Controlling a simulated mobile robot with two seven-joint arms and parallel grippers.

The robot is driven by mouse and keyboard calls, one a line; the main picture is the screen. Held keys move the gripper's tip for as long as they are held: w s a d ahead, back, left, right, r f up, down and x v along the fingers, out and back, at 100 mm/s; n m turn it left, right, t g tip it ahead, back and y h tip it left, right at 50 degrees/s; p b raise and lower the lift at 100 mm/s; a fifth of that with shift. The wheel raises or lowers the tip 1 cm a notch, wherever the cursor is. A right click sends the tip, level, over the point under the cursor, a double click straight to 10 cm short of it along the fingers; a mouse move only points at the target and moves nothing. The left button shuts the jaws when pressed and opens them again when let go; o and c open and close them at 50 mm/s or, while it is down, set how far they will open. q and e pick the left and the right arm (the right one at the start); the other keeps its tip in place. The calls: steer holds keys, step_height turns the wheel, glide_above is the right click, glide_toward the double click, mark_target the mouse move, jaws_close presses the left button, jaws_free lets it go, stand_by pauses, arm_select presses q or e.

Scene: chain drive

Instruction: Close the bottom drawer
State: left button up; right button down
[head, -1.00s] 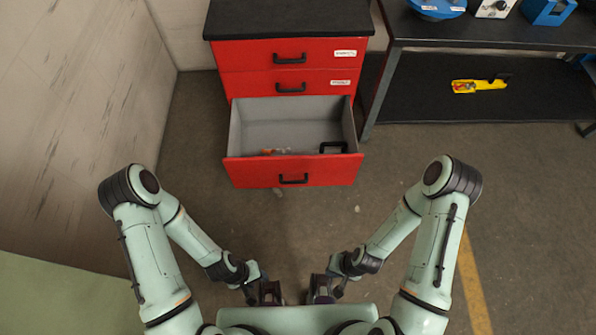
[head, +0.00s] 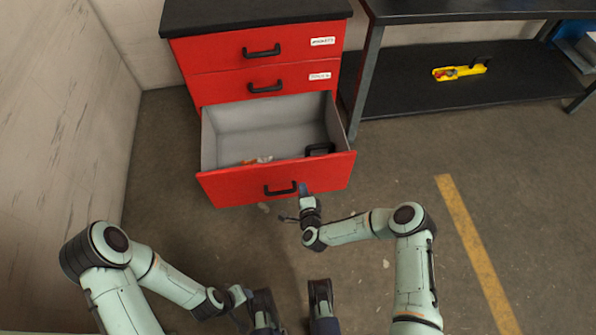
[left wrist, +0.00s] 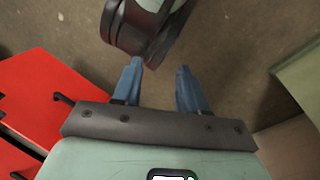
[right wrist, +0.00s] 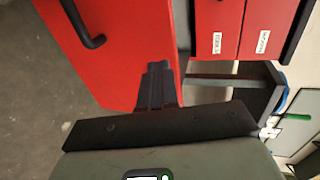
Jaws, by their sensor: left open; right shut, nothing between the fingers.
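The bottom drawer (head: 225,186) of the red cabinet is pulled far out, its grey inside open to view. Its black handle (head: 281,189) is on the red front. My right gripper (head: 304,188) is shut and empty at the drawer front, just right of the handle. In the right wrist view the shut fingers (right wrist: 157,72) point at the red front; I cannot tell whether they touch it. My left gripper (left wrist: 157,82) is open and empty, low near my body, away from the drawer.
Two upper drawers (head: 220,54) are shut under a black top (head: 250,10). Small items (head: 257,160) and a black handle-like piece (head: 320,149) lie in the open drawer. A workbench (head: 400,92) with a yellow tool (head: 460,72) stands right. A wall is left. The floor before the drawer is clear.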

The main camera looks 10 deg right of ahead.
mark_target(297, 164)
steer(key=b+x, duration=0.1)
steer(key=x, duration=0.5)
steer(key=b+x, duration=0.1)
steer(key=x, duration=0.2)
steer(key=shift+w+r+b, duration=0.1)
steer(key=shift+r+b, duration=0.2)
steer(key=shift+r, duration=0.05)
arm_select(q)
steer(key=w+a+f+t, duration=0.1)
steer(key=w+a+f, duration=0.1)
steer(key=w, duration=0.3)
steer(key=shift+a+f+t+y, duration=0.3)
steer(key=shift+f+y, duration=0.1)
steer(key=shift+f, duration=0.4)
arm_select(e)
steer(key=shift+w, duration=0.3)
steer(key=shift+r, duration=0.1)
